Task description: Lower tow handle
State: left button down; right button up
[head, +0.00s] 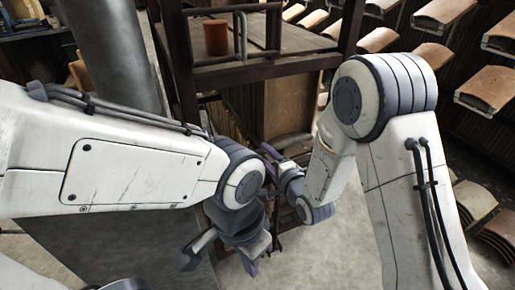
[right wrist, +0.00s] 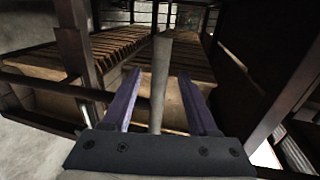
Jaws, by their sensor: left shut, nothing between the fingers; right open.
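A dark-framed cart (head: 262,60) with a wooden deck stands at the top centre of the head view. A grey bent bar (head: 241,35), which looks like the tow handle, shows at its near side. In the right wrist view a grey bar (right wrist: 161,75) stands upright between the two purple fingers of my right gripper (right wrist: 160,100). The fingers are open and apart from it on both sides. My right gripper also shows at the centre of the head view (head: 270,155), partly hidden by my arms. My left gripper (head: 248,264) is shut and empty, lower down.
A reddish-brown cylinder (head: 215,37) stands on the cart. A rack of curved tiles (head: 430,52) fills the upper right, with stacked tiles (head: 475,200) below it. Grey floor (head: 335,255) is open at the lower centre. Dark posts (right wrist: 78,45) flank the right wrist view.

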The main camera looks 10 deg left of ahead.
jog(key=x, duration=0.7)
grip_shut()
dwell(1.3)
